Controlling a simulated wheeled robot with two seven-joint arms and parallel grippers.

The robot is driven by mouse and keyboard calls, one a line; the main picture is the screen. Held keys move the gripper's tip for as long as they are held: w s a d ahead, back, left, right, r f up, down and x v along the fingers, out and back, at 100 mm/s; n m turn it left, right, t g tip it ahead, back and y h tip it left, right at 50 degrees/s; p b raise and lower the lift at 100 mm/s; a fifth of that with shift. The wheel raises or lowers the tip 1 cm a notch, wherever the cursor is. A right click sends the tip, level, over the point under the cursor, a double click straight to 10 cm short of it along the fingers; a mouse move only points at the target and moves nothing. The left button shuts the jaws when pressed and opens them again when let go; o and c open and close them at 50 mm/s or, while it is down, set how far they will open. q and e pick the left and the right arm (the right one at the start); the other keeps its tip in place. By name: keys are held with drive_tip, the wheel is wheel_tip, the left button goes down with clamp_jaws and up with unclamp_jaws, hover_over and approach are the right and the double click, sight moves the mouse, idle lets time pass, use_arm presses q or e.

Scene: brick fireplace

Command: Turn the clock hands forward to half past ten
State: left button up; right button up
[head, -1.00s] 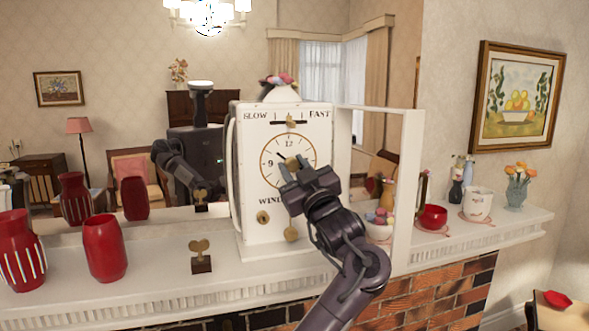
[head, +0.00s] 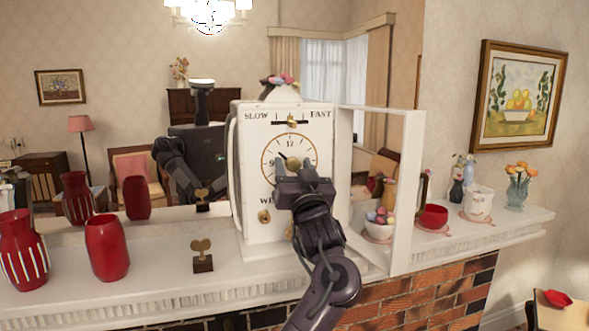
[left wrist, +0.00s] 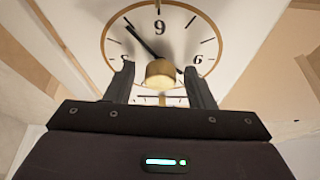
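The white clock (head: 246,190) stands upright on the mantel, its round dial (head: 266,146) facing me. A brass knob (left wrist: 160,74) sits at the dial's centre. A dark hand (left wrist: 143,40) points from it towards about ten; the other hand is hard to make out. My left gripper (head: 294,168) is in front of the lower dial, coming from below. In the left wrist view its open fingers (left wrist: 161,82) stand on either side of the knob, with gaps showing. It hides the dial's lower part. My right gripper is not directly in view.
The clock's glazed-style door frame (head: 405,190) stands open on the right. A winding key on a block (head: 202,262) and red vases (head: 107,250) stand left on the mantel (head: 150,285). A mirror behind reflects my body.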

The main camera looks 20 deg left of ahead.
use_arm(q)
drive_tip(key=shift+s+d+f, duration=0.1)
drive_tip(key=shift+s+f, duration=0.05)
drive_tip(key=b+v, duration=0.3)
drive_tip(key=v, duration=0.4)
drive_tip(key=shift+s+b, duration=0.2)
drive_tip(key=shift+b, duration=0.2)
drive_tip(key=shift+d, duration=0.1)
